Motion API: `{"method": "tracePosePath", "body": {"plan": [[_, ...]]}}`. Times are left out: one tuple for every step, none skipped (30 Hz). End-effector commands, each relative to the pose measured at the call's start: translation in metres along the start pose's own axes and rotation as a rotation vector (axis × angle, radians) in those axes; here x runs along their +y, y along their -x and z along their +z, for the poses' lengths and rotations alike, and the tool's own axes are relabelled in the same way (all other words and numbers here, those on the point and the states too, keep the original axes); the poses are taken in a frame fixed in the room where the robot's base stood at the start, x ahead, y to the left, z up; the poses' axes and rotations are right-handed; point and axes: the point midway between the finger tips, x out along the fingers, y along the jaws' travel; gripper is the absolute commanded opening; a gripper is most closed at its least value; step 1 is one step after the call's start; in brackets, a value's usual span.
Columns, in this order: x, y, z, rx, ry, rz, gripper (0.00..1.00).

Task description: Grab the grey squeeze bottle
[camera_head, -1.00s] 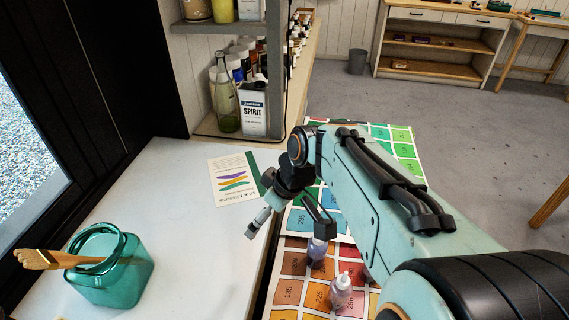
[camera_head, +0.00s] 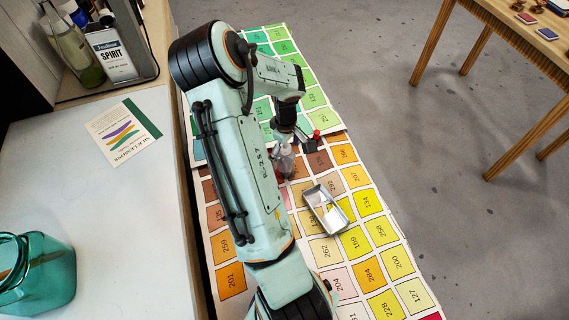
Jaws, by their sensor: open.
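A small grey squeeze bottle (camera_head: 286,164) stands on the colour-chart table, just right of my arm. My gripper (camera_head: 292,142) points down over its top. The jaws are open, and the bottle's upper part shows close to or between the fingers. I cannot tell whether they touch it. The nozzle is partly hidden by the gripper.
A red-capped item (camera_head: 316,135) sits close to the right of my gripper. A metal tray (camera_head: 327,209) with pale pieces lies in front. A teal jar (camera_head: 36,272) and a leaflet (camera_head: 124,132) are on the white table. A wooden table (camera_head: 490,50) stands right.

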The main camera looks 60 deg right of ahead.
Motion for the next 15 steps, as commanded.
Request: {"method": "tracePosePath", "body": {"plan": [[-0.0001, -0.0024, 0.0001, 0.0, 0.0, 0.0, 0.85], [-0.0001, -0.0031, 0.0001, 0.0, 0.0, 0.0, 0.85], [-0.0002, -0.0036, 0.0, 0.0, 0.0, 0.0, 0.85], [-0.0002, -0.0037, -0.0001, 0.001, 0.0, 0.0, 0.85], [-0.0003, -0.0036, -0.0001, 0.001, 0.0, 0.0, 0.85], [-0.0003, -0.0035, -0.0002, 0.001, 0.0, 0.0, 0.85], [-0.0003, -0.0034, -0.0002, 0.001, 0.0, 0.0, 0.85], [-0.0003, -0.0033, -0.0002, 0.001, 0.0, 0.0, 0.85], [-0.0003, -0.0033, -0.0003, 0.001, 0.0, 0.0, 0.75], [-0.0004, -0.0032, -0.0003, 0.001, 0.0, 0.0, 0.66], [-0.0004, -0.0032, -0.0003, 0.001, 0.0, 0.0, 0.57], [-0.0004, -0.0032, -0.0003, 0.001, 0.0, 0.0, 0.44], [-0.0004, -0.0031, -0.0004, 0.001, 0.0, 0.0, 0.35], [-0.0004, -0.0031, -0.0004, 0.001, 0.0, 0.0, 0.25], [-0.0004, -0.0031, -0.0004, 0.001, 0.0, 0.0, 0.13]]}}
